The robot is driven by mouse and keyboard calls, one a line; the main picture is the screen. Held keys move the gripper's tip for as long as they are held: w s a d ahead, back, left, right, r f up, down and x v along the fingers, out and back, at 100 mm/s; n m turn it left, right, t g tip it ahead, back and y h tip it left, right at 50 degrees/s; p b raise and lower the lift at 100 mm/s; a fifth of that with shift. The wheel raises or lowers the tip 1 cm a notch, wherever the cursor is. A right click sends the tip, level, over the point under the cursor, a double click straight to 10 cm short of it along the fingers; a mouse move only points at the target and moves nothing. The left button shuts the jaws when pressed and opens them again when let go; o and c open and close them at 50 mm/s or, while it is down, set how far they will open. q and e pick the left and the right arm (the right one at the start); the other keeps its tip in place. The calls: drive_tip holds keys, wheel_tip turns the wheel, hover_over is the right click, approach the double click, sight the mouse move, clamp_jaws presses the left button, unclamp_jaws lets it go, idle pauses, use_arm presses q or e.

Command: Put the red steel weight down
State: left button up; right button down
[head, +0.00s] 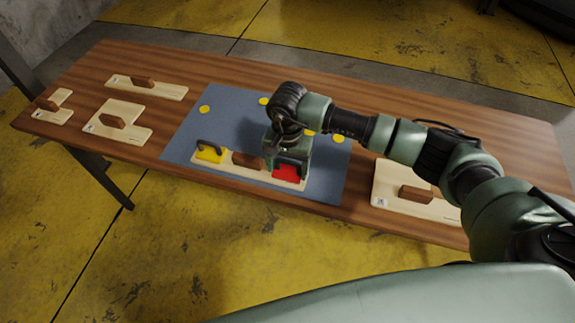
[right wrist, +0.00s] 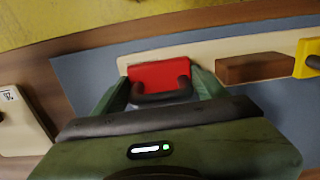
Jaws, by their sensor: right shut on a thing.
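The red steel weight (head: 287,172) is at the right end of a pale wooden board (head: 228,169) on the blue-grey mat (head: 325,179). It appears to rest on the board. In the right wrist view the red weight (right wrist: 160,74) has a dark handle (right wrist: 162,94) facing me. My right gripper (head: 289,160) is shut on the red weight, with its fingers on both sides of the handle. A yellow weight (head: 210,154) with a dark handle sits at the board's left end. A brown block (head: 248,160) lies between the two weights. My left gripper is not in view.
Yellow discs (head: 204,109) lie on the mat's far part. Pale boards with brown blocks stand at the left of the wooden table (head: 225,78), and another board (head: 388,185) is to the right. My right arm crosses over the table's right half.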

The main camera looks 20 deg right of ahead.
sight(287, 162)
drive_tip(key=shift+r, duration=0.1)
drive_tip(key=shift+c, duration=0.7)
unclamp_jaws()
drive_tip(key=shift+r, duration=0.15)
wheel_tip(287, 162, up, 10)
drive_tip(key=shift+r+b, duration=0.2)
drive_tip(key=shift+b, duration=0.95)
drive_tip(key=shift+r, duration=0.65)
